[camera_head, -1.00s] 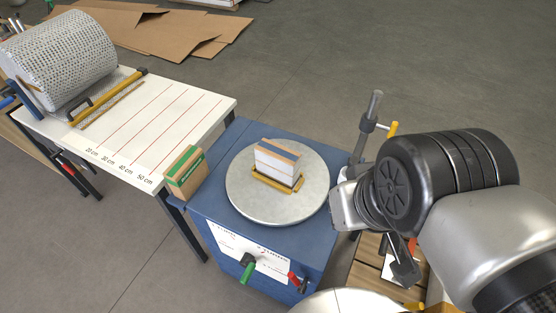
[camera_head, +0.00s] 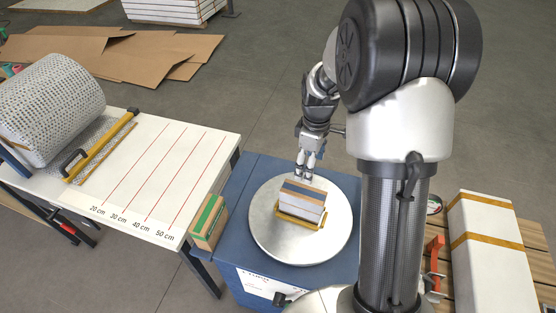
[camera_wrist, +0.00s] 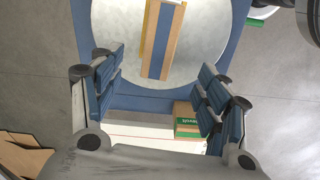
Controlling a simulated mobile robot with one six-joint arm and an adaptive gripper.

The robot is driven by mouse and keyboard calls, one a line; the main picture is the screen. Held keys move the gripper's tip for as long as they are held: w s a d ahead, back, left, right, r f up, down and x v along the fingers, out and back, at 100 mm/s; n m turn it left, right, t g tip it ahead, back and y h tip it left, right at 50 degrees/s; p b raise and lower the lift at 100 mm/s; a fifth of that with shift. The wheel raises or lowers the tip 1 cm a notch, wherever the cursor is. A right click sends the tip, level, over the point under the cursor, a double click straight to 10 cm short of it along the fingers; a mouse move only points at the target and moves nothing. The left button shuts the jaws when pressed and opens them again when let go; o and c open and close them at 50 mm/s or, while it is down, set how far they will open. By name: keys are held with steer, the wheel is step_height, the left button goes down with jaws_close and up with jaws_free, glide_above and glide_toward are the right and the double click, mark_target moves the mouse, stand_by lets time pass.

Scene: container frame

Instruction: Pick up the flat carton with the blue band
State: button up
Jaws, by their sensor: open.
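The flat carton with the blue band (camera_head: 301,201) stands on edge in a yellow holder (camera_head: 302,222) on the round grey turntable (camera_head: 264,228). Its brown top with the blue stripe faces up. In the wrist view the carton (camera_wrist: 162,42) shows from above, beyond the fingertips and roughly centred between them. My gripper (camera_head: 306,172) is open and empty, just behind and above the carton in the head view, apart from it. In the wrist view the gripper's blue finger pads (camera_wrist: 160,92) are spread wide.
A carton with a green band (camera_head: 208,222) stands at the left edge of the blue cabinet (camera_head: 245,185). A white table (camera_head: 150,165) with red lines and a bubble-wrap roll (camera_head: 50,105) is at left. A white box (camera_head: 490,250) lies on a pallet at right.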

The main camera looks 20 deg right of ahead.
mark_target(305, 190)
steer(key=shift+n, duration=0.3)
steer(key=f+b, duration=0.1)
steer(key=f, duration=0.8)
steer(key=f+b, duration=0.1)
steer(key=f, duration=0.4)
steer(key=shift+w+b, duration=0.35)
steer(key=f, duration=0.1)
steer(key=f+b, duration=0.1)
steer(key=f, duration=0.3)
steer(key=shift+a, duration=0.25)
steer(key=c, duration=1.5)
